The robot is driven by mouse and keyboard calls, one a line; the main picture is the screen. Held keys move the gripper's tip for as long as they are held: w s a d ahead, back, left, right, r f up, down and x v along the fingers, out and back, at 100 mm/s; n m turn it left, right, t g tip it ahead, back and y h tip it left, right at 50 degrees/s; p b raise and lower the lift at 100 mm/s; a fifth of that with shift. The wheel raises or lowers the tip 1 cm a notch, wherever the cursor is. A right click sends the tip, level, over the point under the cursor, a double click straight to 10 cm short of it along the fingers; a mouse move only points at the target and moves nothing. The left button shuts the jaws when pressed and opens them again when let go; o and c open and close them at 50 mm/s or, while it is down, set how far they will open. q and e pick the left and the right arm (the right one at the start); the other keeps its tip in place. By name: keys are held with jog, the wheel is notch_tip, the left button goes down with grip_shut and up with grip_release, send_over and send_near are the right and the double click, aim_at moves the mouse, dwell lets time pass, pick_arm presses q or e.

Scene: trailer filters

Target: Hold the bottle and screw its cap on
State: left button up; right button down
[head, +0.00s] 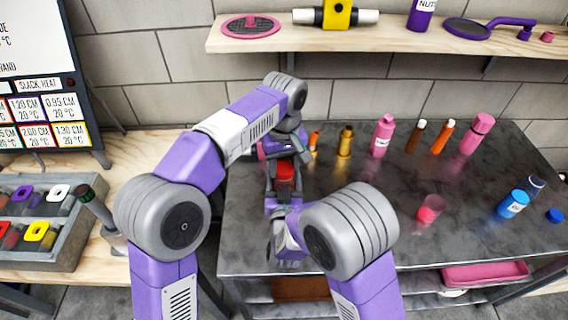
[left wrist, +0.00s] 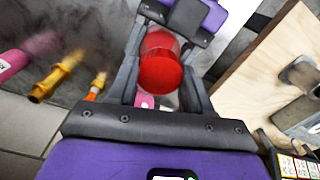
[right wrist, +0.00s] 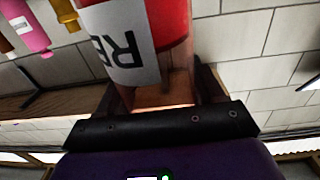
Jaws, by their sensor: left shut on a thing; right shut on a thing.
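The bottle (right wrist: 130,45) shows close up in the right wrist view, with a white label reading "RE" and a red part at its upper right. My right gripper (right wrist: 160,100) is shut on it. A red cap (left wrist: 161,72) sits between the fingers of my left gripper (left wrist: 160,85), its round face toward the left wrist camera. In the head view the red part (head: 286,173) shows between my left gripper (head: 284,165) and my right gripper (head: 272,208), which are close together. The grippers hide the join, so I cannot tell whether cap and bottle are threaded together.
Pink bottles (head: 383,136), a gold bottle (head: 345,142) and an orange tube (head: 443,137) stand along the back of the dark table (head: 370,210). A wooden shelf (head: 400,38) hangs above.

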pick_arm(q)
jog(key=m, duration=1.3)
jog(key=o, duration=1.3)
jog(key=shift+c, duration=0.2)
notch_tip(320, 180, up, 12)
